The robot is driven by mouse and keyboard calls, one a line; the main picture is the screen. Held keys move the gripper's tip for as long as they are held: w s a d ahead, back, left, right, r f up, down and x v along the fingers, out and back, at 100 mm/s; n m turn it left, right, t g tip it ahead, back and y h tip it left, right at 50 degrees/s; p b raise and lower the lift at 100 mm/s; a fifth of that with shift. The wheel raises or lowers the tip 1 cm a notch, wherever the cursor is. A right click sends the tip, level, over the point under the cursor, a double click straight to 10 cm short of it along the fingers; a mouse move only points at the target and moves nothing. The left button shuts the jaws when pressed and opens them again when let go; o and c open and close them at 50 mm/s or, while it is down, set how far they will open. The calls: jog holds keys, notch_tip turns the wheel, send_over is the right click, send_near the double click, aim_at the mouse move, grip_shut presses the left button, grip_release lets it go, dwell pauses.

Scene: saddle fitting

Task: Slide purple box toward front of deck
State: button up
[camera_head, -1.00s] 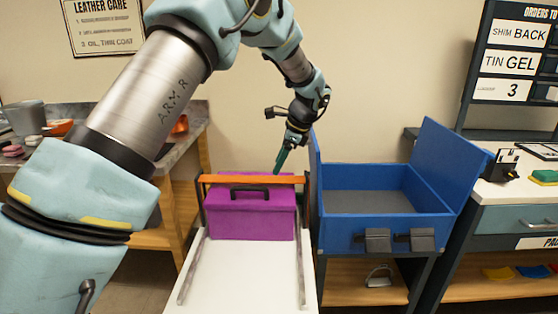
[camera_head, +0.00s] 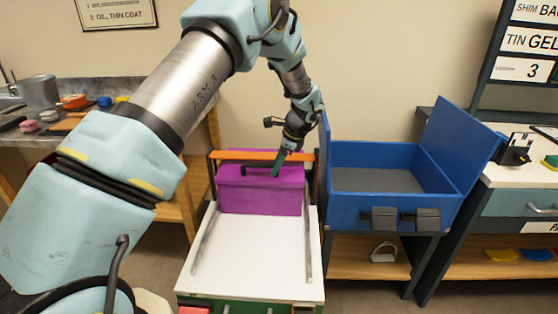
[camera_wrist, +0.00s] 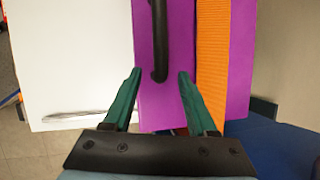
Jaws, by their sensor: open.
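The purple box (camera_head: 262,196) with a dark handle on its lid sits at the back of the white deck (camera_head: 255,250), between two thin grey rails. An orange bar (camera_head: 262,155) spans across at the box's rear. My gripper (camera_head: 279,163) is at the right end of the lid, near the handle. In the wrist view my gripper (camera_wrist: 158,80) is open, its two green fingers apart over the purple box (camera_wrist: 165,103). The handle (camera_wrist: 159,50) reaches down to between the fingers. I cannot tell whether a finger touches the box.
An open blue bin (camera_head: 390,178) with raised lids stands close to the deck's right. A wooden-shelved bench (camera_head: 90,140) with small items is at left. A drawer unit (camera_head: 530,205) stands at far right. The deck's front is clear.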

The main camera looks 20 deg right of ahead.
grip_shut()
dwell(0.3)
dwell(1.1)
